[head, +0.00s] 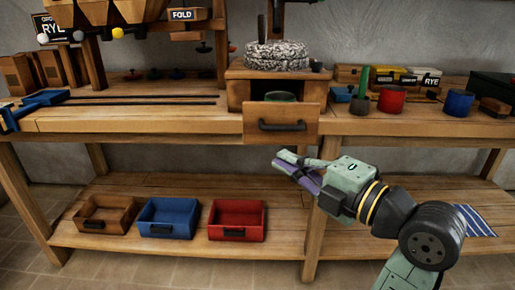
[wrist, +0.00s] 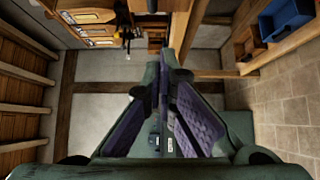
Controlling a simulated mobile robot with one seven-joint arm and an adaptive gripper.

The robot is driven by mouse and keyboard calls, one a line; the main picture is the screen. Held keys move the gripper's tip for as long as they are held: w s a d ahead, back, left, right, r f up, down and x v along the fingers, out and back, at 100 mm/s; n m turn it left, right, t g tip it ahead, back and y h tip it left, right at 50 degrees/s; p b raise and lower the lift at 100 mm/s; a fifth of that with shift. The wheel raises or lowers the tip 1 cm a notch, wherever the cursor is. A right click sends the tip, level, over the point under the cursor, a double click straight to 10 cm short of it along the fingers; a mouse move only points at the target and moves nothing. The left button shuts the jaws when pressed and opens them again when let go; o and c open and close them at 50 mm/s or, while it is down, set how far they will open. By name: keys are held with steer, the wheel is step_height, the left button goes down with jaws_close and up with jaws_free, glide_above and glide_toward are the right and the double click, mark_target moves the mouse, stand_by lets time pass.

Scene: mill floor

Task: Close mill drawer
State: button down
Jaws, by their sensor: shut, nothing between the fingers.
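The mill drawer (head: 281,132) sits under the round millstone (head: 277,57) on the workbench. It is pulled out: its wooden front stands forward of the mill housing (head: 240,90), and a green round thing (head: 281,97) shows behind it. Its dark bar handle (head: 282,126) faces me. My gripper (head: 279,158) is shut and empty, with its fingertips just below the drawer front in the head view; I cannot tell how far in front they are. In the wrist view my gripper (wrist: 165,75) shows its purple-padded fingers angled together. I cannot clearly make out the drawer there.
The workbench (head: 140,122) holds red (head: 391,99) and blue (head: 458,102) cups to the right. On the lower shelf (head: 140,185) stand brown (head: 105,214), blue (head: 168,217) and red (head: 237,219) trays. A bench leg (head: 315,235) stands below my gripper. Open space lies before the drawer.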

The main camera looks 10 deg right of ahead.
mark_target(279, 112)
steer(key=p+x, duration=0.1)
steer(key=x, duration=0.3)
steer(key=d+x, duration=0.1)
steer(key=x, duration=0.2)
steer(key=w+p+x, duration=0.1)
steer(key=x, duration=0.3)
steer(key=shift+w+d+p, duration=0.25)
steer(key=shift+w+p, duration=0.05)
steer(key=shift+p, duration=0.05)
steer(key=shift+w+d+f, duration=0.15)
steer(key=shift+w+d, duration=0.05)
steer(key=shift+w, duration=0.45)
